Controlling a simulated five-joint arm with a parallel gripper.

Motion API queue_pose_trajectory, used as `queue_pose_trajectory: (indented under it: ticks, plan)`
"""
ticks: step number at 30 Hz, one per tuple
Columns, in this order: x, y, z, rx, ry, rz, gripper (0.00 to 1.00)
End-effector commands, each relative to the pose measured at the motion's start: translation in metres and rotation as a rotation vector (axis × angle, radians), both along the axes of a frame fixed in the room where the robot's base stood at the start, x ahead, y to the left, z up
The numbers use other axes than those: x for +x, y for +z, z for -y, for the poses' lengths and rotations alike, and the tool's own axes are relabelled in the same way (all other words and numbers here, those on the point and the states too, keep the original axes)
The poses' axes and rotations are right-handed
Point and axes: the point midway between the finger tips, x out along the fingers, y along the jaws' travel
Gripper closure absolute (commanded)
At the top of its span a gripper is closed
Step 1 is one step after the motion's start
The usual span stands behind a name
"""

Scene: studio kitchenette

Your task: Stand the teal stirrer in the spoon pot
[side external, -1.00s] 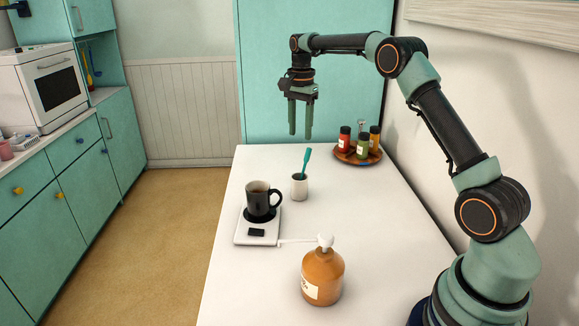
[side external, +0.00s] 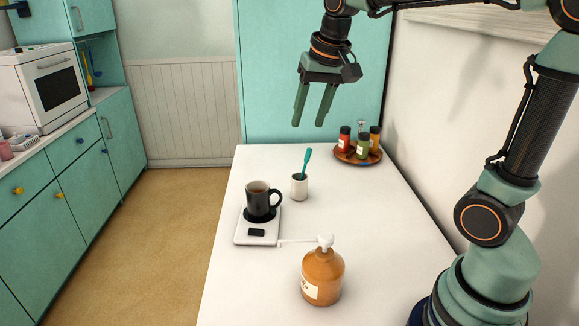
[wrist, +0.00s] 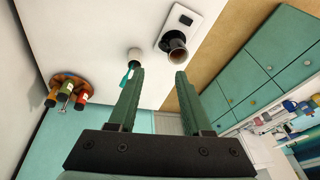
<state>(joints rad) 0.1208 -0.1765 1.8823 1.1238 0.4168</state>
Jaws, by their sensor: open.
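The teal stirrer (side external: 307,159) stands tilted in the small white spoon pot (side external: 299,189), its head above the rim and leaning right in the side view. Its lower end is hidden inside the pot. In the wrist view the stirrer (wrist: 126,77) and the pot (wrist: 135,53) show beyond the left finger, which stands close beside the stirrer in the picture. My gripper (side external: 308,122) is open and empty, raised above the table and apart from the pot and stirrer. Its two fingers (wrist: 158,75) also show in the wrist view.
A black mug (side external: 260,203) stands on a white warmer plate (side external: 242,237) left of the pot. An amber pump bottle (side external: 322,277) stands nearer the camera. A round wooden tray (side external: 346,156) holds several spice jars at the back right. The right middle of the table is clear.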

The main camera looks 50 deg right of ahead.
Motion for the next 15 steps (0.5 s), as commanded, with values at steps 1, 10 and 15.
queue_pose_trajectory:
  ticks: [1, 10, 15]
  plan:
    - [-0.015, -0.001, -0.009, -0.018, 0.063, 0.024, 0.51]
    - [-0.081, -0.034, -0.040, -0.133, 0.400, 0.135, 0.51]
    - [-0.097, -0.048, -0.046, -0.169, 0.489, 0.164, 0.51]
